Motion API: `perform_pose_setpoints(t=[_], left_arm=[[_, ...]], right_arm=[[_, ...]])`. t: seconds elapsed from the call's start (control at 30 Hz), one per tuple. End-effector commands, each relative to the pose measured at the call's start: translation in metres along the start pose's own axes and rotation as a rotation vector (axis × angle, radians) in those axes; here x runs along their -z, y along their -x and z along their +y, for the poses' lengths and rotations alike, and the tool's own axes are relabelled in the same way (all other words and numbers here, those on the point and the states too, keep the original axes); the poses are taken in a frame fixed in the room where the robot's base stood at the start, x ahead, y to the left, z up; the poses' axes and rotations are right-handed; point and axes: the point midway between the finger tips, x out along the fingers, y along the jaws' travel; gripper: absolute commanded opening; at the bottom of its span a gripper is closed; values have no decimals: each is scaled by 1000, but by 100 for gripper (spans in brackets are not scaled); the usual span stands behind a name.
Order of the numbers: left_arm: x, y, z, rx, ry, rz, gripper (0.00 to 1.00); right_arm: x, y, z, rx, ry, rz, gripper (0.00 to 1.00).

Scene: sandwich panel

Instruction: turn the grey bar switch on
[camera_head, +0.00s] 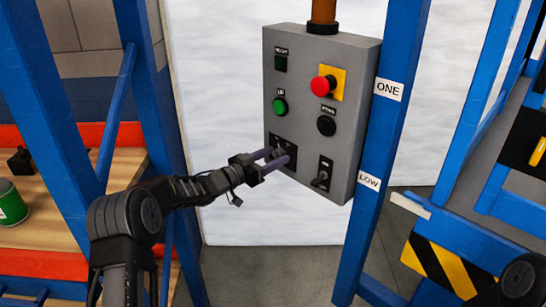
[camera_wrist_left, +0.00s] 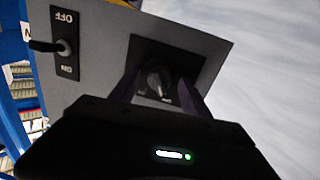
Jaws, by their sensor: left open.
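The grey bar switch (camera_wrist_left: 157,80) is a round knob with a grey bar across it on a black plate. It sits at the lower left of the grey control box (camera_head: 341,57). My left gripper (camera_head: 276,157) is open at this switch. In the left wrist view its two dark fingers stand on either side of the knob, with a gap between them. I cannot tell whether they touch it. The gripper partly covers the switch in the head view. Small lettering beside the knob is too blurred to read. My right gripper is not in view.
A black lever switch (camera_head: 321,177) marked ON and OFF sits right of the grey bar switch. Above are a green button (camera_head: 279,106), a black button (camera_head: 326,126) and a red emergency button (camera_head: 322,84). Blue posts (camera_head: 384,150) flank the box.

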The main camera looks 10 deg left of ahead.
Motion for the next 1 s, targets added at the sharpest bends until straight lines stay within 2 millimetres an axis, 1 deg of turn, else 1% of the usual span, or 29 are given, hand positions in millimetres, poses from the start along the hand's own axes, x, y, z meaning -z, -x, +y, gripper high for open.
perform_pose_setpoints(t=[0.07,0.7,0.73,1.0], left_arm=[[0,0,0,0,0,0,54],[0,0,0,-1,-1,0,2],[0,0,0,-1,-1,0,0],[0,0,0,-1,-8,0,0]], right_arm=[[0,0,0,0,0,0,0],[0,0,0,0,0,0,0],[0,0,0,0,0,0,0],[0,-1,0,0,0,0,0]])
